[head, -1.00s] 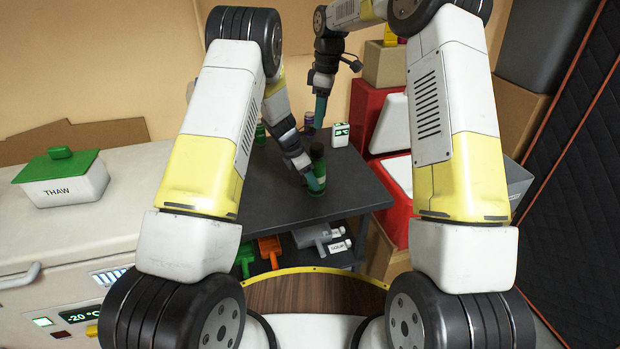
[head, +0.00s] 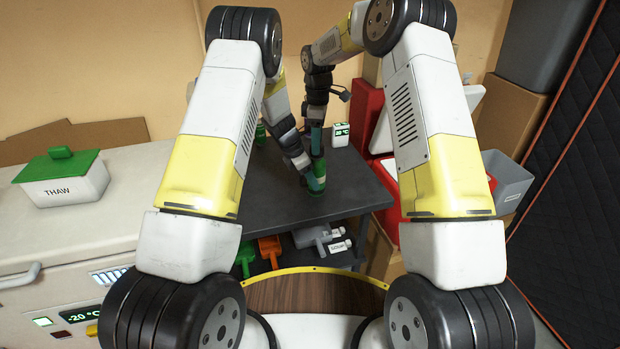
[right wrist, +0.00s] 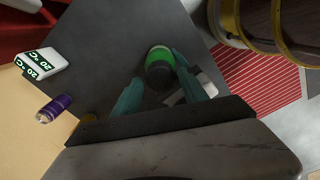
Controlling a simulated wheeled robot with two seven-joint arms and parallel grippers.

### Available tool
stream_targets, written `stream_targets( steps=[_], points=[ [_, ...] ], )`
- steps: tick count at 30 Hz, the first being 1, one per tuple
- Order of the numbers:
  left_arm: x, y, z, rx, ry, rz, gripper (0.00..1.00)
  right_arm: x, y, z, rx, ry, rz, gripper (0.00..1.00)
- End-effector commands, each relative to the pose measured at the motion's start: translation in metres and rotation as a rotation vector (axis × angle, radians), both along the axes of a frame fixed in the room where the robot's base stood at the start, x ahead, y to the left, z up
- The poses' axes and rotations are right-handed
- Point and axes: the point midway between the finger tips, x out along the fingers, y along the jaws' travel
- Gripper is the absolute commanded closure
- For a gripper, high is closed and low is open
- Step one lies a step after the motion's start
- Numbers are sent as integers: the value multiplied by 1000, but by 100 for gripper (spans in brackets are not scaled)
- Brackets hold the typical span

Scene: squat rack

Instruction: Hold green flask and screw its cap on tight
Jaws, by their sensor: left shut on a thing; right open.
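The green flask (head: 317,188) stands upright on the dark table (head: 260,195). My left gripper (head: 313,180) is shut on it from the left side, low on the body. My right gripper (head: 317,152) is above the flask, pointing down with its fingers apart. In the right wrist view the flask (right wrist: 159,62) shows from above, with a dark top and a bright green band, between or just beyond the teal fingertips of my right gripper (right wrist: 158,70). I cannot tell whether the fingers touch the cap. In the head view my right gripper hides the flask's top.
A white temperature display (head: 341,134) stands behind the flask; a purple canister (right wrist: 55,108) is near it. Another green item (head: 260,134) is at the table's back left. Scoops (head: 270,250) hang below the front edge. Red boxes (head: 368,120) stand to the right.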

Motion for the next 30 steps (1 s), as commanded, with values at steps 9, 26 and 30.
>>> stream_targets(
  steps=[9, 26, 30],
  points=[
    [0, 0, 1, -1, -1, 0, 100, 0, 0, -20, 0, -1, 0, 49],
    [0, 0, 1, -1, -1, 0, 100, 0, 0, -20, 0, 0, 0, 100],
    [0, 0, 1, -1, -1, 0, 100, 0, 1, -20, 0, -1, -53, 100]
  ],
)
